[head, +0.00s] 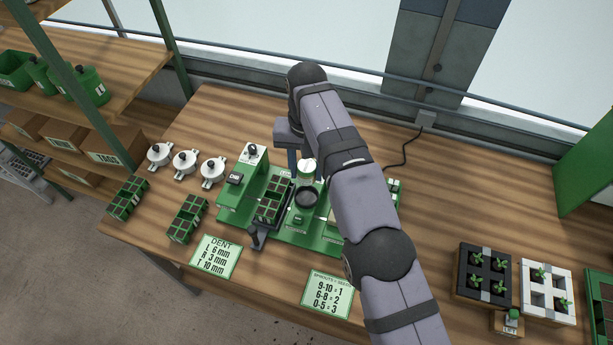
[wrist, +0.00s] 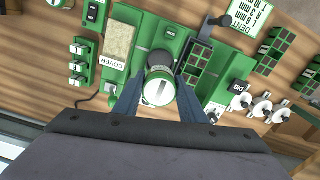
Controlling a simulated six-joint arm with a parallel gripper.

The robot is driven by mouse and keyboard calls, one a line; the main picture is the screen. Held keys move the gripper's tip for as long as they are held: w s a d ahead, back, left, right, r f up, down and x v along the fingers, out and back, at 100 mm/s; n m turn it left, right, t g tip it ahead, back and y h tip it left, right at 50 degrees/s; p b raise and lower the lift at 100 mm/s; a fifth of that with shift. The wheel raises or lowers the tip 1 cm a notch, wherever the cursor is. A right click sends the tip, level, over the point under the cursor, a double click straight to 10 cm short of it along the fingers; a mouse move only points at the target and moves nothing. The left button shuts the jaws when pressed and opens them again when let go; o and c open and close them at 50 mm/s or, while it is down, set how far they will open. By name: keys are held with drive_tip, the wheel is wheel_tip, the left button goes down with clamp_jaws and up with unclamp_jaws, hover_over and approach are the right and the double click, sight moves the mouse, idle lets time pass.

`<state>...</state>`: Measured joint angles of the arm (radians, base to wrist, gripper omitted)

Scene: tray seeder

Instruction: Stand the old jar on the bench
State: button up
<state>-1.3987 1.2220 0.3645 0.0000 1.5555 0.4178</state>
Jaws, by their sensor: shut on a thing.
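The jar in my gripper (wrist: 157,96) has a pale lid with a dark green stripe (wrist: 159,92); it also shows in the head view (head: 307,170). My fingers are shut on its sides. In the head view the jar is just behind the round black seat (head: 306,197) of the green seeder, apparently raised. In the wrist view the jar covers part of that seat. My arm hides some of the seeder's right side. I cannot tell whether this jar is the old one.
A seedling tray (head: 284,198) sits on the seeder left of the seat. Three white lidded pots (head: 185,160), green trays (head: 187,217) and two cards, DENT (head: 216,256) and SPROUTS (head: 331,291), lie around it. Sprout blocks (head: 484,272) stand at right. Bare bench lies behind and right.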

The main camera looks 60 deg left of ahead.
drive_tip(key=shift+r, duration=0.85)
drive_tip(key=w+d+f+b, duration=0.55)
drive_tip(key=w+d, duration=0.45)
drive_tip(key=w, duration=0.2)
drive_tip(key=w+d+f+b, duration=0.55)
drive_tip(key=w+d, duration=0.35)
drive_tip(key=w, duration=0.4)
drive_tip(key=shift+s+d+f+p, duration=0.1)
drive_tip(key=shift+f+p, duration=0.55)
drive_tip(key=shift+f, duration=1.8)
drive_tip(key=shift+s+d+f+p, duration=0.1)
drive_tip(key=shift+f+p, duration=0.55)
drive_tip(key=shift+f, duration=1.8)
drive_tip(key=shift+f, duration=0.15)
drive_tip(key=o, duration=1.2)
